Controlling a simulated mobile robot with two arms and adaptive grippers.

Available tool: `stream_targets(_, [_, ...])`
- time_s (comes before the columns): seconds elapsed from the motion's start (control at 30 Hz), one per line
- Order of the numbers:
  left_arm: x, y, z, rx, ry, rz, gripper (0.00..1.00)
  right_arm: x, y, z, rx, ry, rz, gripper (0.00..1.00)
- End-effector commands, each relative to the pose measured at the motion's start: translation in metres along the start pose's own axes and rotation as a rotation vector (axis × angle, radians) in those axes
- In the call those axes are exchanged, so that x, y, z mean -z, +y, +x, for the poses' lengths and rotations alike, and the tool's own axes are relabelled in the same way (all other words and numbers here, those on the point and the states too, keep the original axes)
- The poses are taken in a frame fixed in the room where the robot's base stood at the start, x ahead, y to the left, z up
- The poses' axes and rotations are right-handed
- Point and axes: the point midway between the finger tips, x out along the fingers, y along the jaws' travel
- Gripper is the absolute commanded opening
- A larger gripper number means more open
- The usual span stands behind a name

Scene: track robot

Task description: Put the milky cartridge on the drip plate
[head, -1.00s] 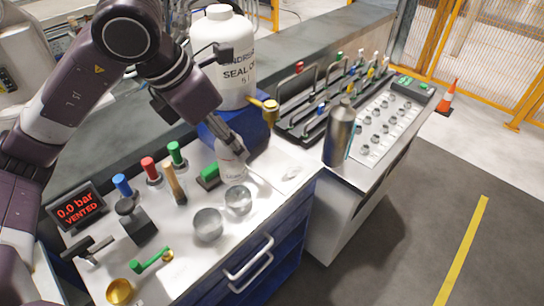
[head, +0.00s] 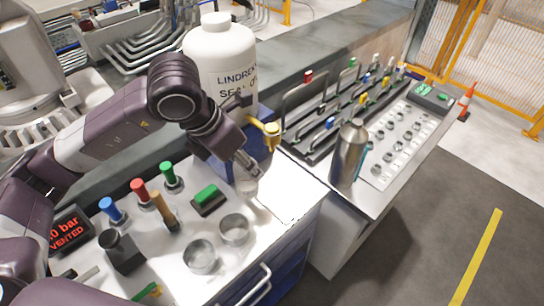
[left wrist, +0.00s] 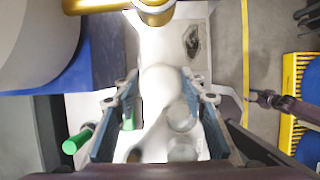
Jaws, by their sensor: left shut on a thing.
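My left gripper (head: 243,165) is shut on the milky cartridge (head: 246,184), a pale, translucent cylinder. It hangs roughly upright below the fingers in the head view, in front of the blue stand and near the brass tap (head: 271,130). In the left wrist view the cartridge (left wrist: 160,84) lies between the blue-padded fingers of the gripper (left wrist: 163,105).
A large white jug (head: 220,55) stands behind the gripper. A green-topped block (head: 207,197), two glass dishes (head: 234,229) and several coloured-handled tools stand left of the cartridge. A steel bottle (head: 348,155) and a rack stand right. The bench (head: 297,190) between is mostly clear.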

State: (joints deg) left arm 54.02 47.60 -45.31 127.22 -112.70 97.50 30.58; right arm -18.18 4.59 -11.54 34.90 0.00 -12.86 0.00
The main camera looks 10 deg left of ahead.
Motion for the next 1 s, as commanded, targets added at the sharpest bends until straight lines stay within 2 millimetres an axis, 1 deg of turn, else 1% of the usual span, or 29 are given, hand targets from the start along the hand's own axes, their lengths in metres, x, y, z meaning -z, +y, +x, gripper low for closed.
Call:
stream_targets(0.03, [0.006, -0.001, 0.010, 0.002, 0.006, 0.000, 0.00, 0.003, 0.001, -0.004, -0.002, 0.004, 0.000, 0.40])
stream_targets(0.17, [0.017, 0.000, 0.035, 0.001, 0.005, -0.001, 0.00, 0.017, 0.004, -0.008, -0.005, 0.023, -0.001, 0.40])
stream_targets(0.2, [0.003, -0.001, 0.034, 0.003, -0.004, 0.000, 0.00, 0.023, 0.006, -0.014, -0.007, 0.031, -0.001, 0.40])
stream_targets(0.3, [-0.014, -0.001, 0.041, 0.002, -0.003, 0.001, 0.00, 0.034, 0.008, -0.021, -0.008, 0.049, -0.001, 0.40])
stream_targets(0.33, [-0.018, -0.001, 0.043, 0.002, -0.003, 0.000, 0.00, 0.035, 0.008, -0.022, -0.009, 0.050, -0.001, 0.40])
stream_targets(0.57, [-0.035, 0.000, 0.051, 0.001, -0.002, 0.001, 0.00, 0.030, 0.007, -0.028, -0.008, 0.042, 0.000, 0.40])
stream_targets(0.7, [-0.057, -0.001, 0.058, 0.002, -0.003, 0.000, 0.00, 0.025, 0.006, -0.038, -0.007, 0.034, 0.001, 0.40])
stream_targets(0.77, [-0.064, -0.001, 0.062, 0.002, -0.001, 0.001, 0.00, 0.022, 0.005, -0.041, -0.006, 0.030, 0.001, 0.40])
stream_targets(0.83, [-0.058, 0.000, 0.069, 0.001, 0.002, -0.001, 0.00, 0.020, 0.003, -0.047, -0.003, 0.025, 0.002, 0.40])
stream_targets(1.0, [-0.056, 0.000, 0.075, -0.001, -0.002, 0.001, 0.00, 0.020, 0.003, -0.047, -0.003, 0.025, 0.002, 0.40])
